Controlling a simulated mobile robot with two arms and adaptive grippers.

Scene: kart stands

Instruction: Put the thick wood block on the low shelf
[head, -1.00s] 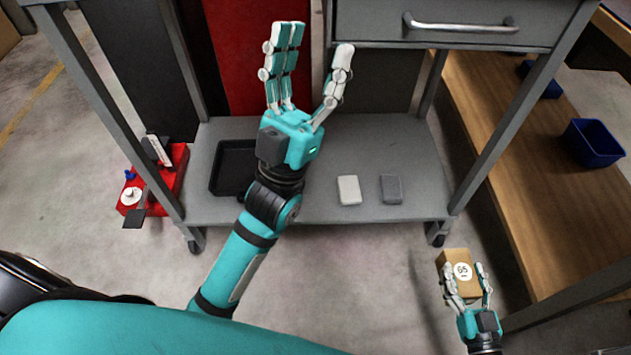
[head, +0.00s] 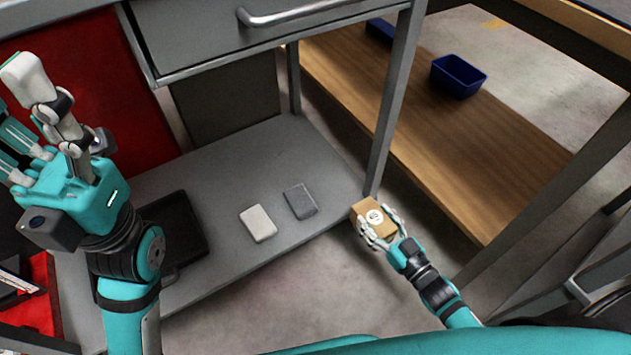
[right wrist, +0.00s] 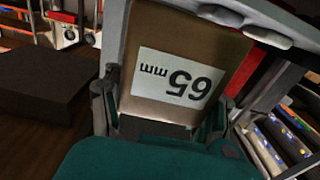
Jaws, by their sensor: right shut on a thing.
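I cannot tell whether the block touches the leg. My left gripper (head: 20,110) is open and empty above the shelf's left side.
On the shelf are a black tray (head: 178,235), a white block (head: 258,223) and a dark grey block (head: 300,201). The stand's grey leg (head: 390,110) rises close behind the held block. A wooden shelf (head: 440,150) with a blue bin (head: 459,76) stands to the right.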

